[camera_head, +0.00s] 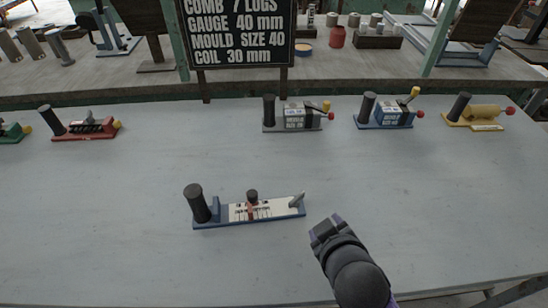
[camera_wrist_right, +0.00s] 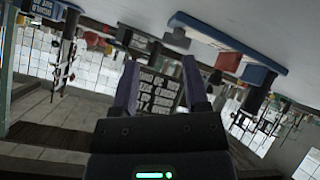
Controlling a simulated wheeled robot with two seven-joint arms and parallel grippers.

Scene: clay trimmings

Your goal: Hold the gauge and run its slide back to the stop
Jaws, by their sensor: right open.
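The gauge (camera_head: 235,214) lies on the grey table in the head view. It has a blue base, a black upright handle (camera_head: 197,204) at its left end, and a pale scale face. Its slide (camera_head: 252,200), with a dark knob and red pointer, sits near the middle of the scale. A grey upright piece (camera_head: 297,201) stands at the right end. My right gripper (camera_head: 325,228) is just right of the gauge, apart from it. The right wrist view shows its two fingers (camera_wrist_right: 160,64) open and empty, with the gauge (camera_wrist_right: 228,43) upside down at upper right. My left gripper is not in view.
Behind the gauge stand a grey tool (camera_head: 296,117), a blue tool (camera_head: 388,114), a yellow tool (camera_head: 480,113) and a red tool (camera_head: 85,127). A black sign (camera_head: 237,32) stands beyond the back edge. The table around the gauge is clear.

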